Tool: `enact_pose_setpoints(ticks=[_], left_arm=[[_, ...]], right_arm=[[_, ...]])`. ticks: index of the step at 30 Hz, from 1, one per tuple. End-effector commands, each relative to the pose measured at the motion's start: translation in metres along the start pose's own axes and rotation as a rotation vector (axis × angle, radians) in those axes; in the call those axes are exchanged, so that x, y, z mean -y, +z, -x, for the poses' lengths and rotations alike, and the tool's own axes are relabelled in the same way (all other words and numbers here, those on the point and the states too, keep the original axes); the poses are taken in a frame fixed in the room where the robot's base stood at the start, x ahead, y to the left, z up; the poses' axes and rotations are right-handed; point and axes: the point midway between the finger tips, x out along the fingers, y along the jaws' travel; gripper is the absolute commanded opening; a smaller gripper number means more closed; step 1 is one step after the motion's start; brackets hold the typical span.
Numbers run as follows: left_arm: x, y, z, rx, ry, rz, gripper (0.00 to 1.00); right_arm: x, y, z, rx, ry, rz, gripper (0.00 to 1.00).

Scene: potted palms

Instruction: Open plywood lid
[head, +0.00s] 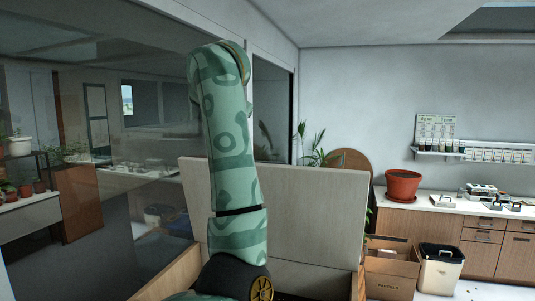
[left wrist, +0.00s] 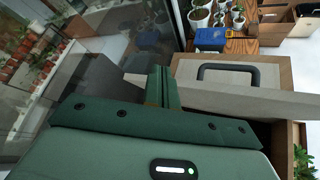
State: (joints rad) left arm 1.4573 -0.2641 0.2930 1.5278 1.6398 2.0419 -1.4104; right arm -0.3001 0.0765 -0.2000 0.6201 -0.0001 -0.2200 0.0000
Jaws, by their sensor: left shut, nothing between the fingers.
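The plywood lid (head: 310,210) stands raised and near upright on a wooden box (head: 165,280), behind my green arm in the head view. In the left wrist view a pale board (left wrist: 240,102) crosses behind the fingers. Beyond it is a pale panel with a black handle (left wrist: 228,70); I cannot tell whether it belongs to the lid. My left gripper (left wrist: 162,88) is shut and empty, its fingertips overlapping the pale board; contact is unclear. The head view does not show its fingers. My right gripper is out of view.
A glass partition (head: 130,170) stands to the left. A cardboard box (head: 390,272) and a white bin (head: 440,268) stand to the right, before a counter with a terracotta pot (head: 403,186). The left wrist view shows potted plants (left wrist: 200,18) and a blue box (left wrist: 211,38).

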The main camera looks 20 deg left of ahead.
Motion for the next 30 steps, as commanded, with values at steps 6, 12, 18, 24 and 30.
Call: enact_pose_setpoints(ticks=[6, 12, 18, 24, 30], left_arm=[[0.063, -0.005, 0.014, -0.062, -0.347, 0.265, 0.0], [0.084, -0.003, 0.02, -0.089, -0.458, 0.349, 0.0], [0.095, -0.003, -0.003, -0.093, -0.458, 0.352, 0.0], [0.111, -0.002, -0.036, -0.093, -0.458, 0.351, 0.0], [0.123, -0.003, -0.06, -0.091, -0.457, 0.352, 0.0]], right_arm=[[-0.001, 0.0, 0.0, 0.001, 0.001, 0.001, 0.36], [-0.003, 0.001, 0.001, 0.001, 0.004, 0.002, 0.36], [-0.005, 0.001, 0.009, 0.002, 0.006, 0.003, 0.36], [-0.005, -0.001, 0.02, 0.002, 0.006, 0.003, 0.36], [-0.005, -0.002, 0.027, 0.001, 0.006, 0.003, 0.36]])
